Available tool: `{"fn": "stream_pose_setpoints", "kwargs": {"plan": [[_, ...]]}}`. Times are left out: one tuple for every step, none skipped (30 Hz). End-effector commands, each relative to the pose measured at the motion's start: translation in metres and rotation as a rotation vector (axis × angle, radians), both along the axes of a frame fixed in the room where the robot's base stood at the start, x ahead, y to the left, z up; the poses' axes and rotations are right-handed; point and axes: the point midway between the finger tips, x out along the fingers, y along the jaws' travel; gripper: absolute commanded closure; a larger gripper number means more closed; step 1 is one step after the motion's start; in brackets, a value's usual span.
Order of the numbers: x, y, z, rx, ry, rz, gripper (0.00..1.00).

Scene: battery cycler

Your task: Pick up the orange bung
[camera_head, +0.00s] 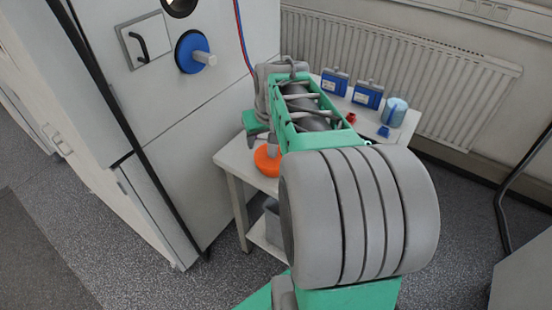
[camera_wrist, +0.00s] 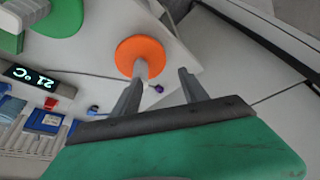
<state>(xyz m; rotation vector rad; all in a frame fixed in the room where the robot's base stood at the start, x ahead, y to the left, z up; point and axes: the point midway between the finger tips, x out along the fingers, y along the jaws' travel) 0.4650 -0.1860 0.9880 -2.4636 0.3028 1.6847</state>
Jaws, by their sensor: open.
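The orange bung (camera_head: 264,163) lies on the white table just left of my arm, and my arm hides part of it in the head view. In the wrist view the orange bung (camera_wrist: 139,50) is a round orange disc with a short pale grey stem pointing towards my gripper. My gripper (camera_wrist: 161,75) is open and empty, with its two grey fingers apart. The left fingertip overlaps the stem in the picture; I cannot tell whether they touch. The disc is beyond the fingertips, mostly left of the gap's middle. In the head view the fingers are largely hidden.
The white cabinet (camera_head: 180,110) with a blue round plug (camera_head: 191,52) stands close left of the table (camera_head: 240,165). Blue boxes (camera_head: 367,95), a light-blue cylinder (camera_head: 394,112) and a small red item (camera_head: 350,118) stand beyond my arm. A radiator (camera_head: 400,70) lines the back wall.

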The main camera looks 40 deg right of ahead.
Motion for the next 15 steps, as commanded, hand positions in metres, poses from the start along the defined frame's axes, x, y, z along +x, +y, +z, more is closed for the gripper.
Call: {"fn": "stream_pose_setpoints", "kwargs": {"plan": [[0.003,-0.024,-0.002,-0.002,-0.007,-0.029,0.49],[0.004,-0.032,-0.003,-0.003,-0.01,-0.038,0.49],[0.006,-0.041,-0.006,-0.005,-0.014,-0.044,0.49],[0.008,-0.044,-0.008,-0.005,-0.015,-0.047,0.49],[0.009,-0.046,-0.011,-0.006,-0.016,-0.047,0.49],[0.011,-0.047,-0.016,-0.005,-0.016,-0.047,0.49],[0.013,-0.046,-0.02,-0.006,-0.016,-0.046,0.49],[0.014,-0.046,-0.024,-0.006,-0.015,-0.045,0.49],[0.016,-0.047,-0.028,-0.006,-0.017,-0.045,0.49],[0.017,-0.048,-0.032,-0.007,-0.017,-0.045,0.49],[0.018,-0.048,-0.036,-0.006,-0.016,-0.045,0.49],[0.02,-0.049,-0.043,-0.006,-0.015,-0.046,0.49],[0.021,-0.05,-0.048,-0.005,-0.014,-0.046,0.49],[0.023,-0.051,-0.054,-0.005,-0.015,-0.047,0.49],[0.026,-0.052,-0.061,-0.005,-0.015,-0.046,0.49]]}}
